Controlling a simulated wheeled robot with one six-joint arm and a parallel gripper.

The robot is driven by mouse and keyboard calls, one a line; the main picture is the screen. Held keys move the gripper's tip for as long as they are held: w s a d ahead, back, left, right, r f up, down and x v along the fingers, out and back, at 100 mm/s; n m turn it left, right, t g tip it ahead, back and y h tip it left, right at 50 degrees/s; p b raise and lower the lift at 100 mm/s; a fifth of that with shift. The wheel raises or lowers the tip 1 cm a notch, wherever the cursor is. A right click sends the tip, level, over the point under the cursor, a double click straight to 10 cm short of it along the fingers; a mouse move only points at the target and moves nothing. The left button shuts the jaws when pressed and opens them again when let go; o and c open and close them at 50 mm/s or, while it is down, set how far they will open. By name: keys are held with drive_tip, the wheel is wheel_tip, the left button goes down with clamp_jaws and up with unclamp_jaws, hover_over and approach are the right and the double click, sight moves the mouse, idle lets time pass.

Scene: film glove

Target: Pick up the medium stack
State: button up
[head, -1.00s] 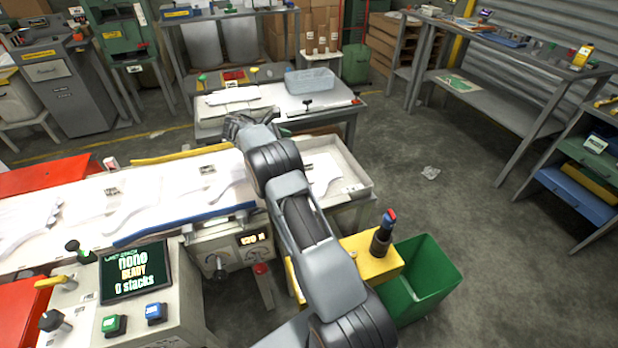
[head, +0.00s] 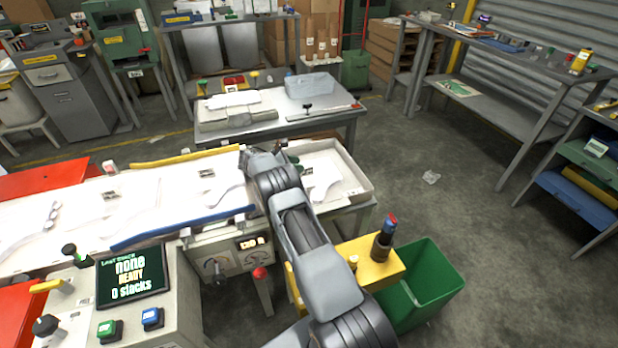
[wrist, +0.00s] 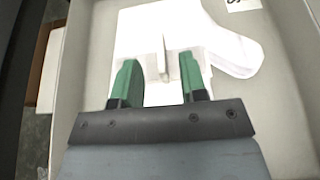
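A white, glove-shaped flat stack (wrist: 228,50) lies in a pale tray (wrist: 75,75) in the wrist view. A greyish band crosses it, with a thin upright tab. In the head view a white stack (head: 322,178) shows in the tray at the right end of the long white bench, partly behind my arm. I cannot read its size. My gripper (wrist: 160,82) has two green fingertips, spread apart on either side of the tab, with nothing held between them. Whether they touch the stack is unclear. In the head view my gripper (head: 288,155) is mostly hidden by my arm.
More white flat shapes (head: 45,222) lie along the bench to the left. A green bin (head: 432,285) and yellow box (head: 370,262) stand by my arm. A grey table (head: 330,122) stands behind.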

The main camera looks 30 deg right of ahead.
sight(307, 167)
drive_tip(key=shift+x, duration=2.5)
drive_tip(key=shift+c, duration=0.4)
clamp_jaws()
